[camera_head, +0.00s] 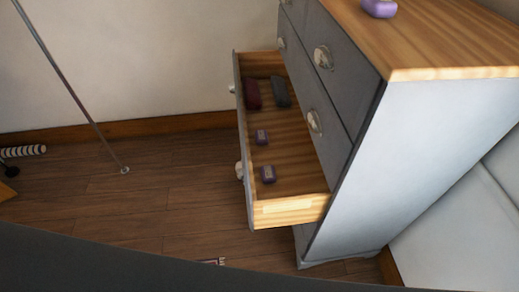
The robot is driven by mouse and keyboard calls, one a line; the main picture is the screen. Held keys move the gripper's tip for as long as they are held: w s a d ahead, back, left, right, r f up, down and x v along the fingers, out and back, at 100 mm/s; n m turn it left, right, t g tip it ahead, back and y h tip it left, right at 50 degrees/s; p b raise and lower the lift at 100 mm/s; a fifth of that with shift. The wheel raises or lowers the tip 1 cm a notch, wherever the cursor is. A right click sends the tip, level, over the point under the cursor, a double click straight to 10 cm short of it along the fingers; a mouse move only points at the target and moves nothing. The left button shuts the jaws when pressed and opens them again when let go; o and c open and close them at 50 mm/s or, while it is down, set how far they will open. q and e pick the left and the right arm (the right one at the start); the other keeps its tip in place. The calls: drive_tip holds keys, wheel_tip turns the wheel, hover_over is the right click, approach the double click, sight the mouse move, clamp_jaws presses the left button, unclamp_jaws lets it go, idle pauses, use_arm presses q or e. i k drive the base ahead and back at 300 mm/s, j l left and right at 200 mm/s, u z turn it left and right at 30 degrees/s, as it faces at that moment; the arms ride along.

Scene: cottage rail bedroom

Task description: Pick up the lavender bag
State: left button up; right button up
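A third purple item (380,8) of similar colour sits on top of the dresser, cut by the upper picture edge. The open drawer (290,211) has a bare wooden inside. Neither of my grippers is in view.
A rolled maroon item (252,94) and a dark grey one (281,92) lie deeper in the drawer. The grey dresser (420,150) stands at right. A thin pole (75,90) and a striped item (22,151) are at left. The wooden floor (150,200) between is mostly clear.

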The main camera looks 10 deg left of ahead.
sight(261, 136)
drive_tip(key=k, duration=0.85)
drive_tip(key=z, duration=2.95)
drive_tip(key=k+j, duration=0.2)
drive_tip(key=j, duration=0.25)
drive_tip(key=k+j, duration=0.2)
drive_tip(key=j, duration=0.2)
drive_tip(key=k+j, duration=0.25)
drive_tip(key=j, duration=0.2)
drive_tip(key=k+j, duration=0.2)
drive_tip(key=j, duration=0.2)
drive_tip(key=k+j, duration=0.2)
drive_tip(key=j, duration=0.25)
drive_tip(key=k+j, duration=0.2)
drive_tip(key=j, duration=0.2)
drive_tip(key=k+j, duration=0.25)
drive_tip(key=j, duration=0.2)
drive_tip(key=k+j, duration=0.2)
drive_tip(key=j, duration=0.2)
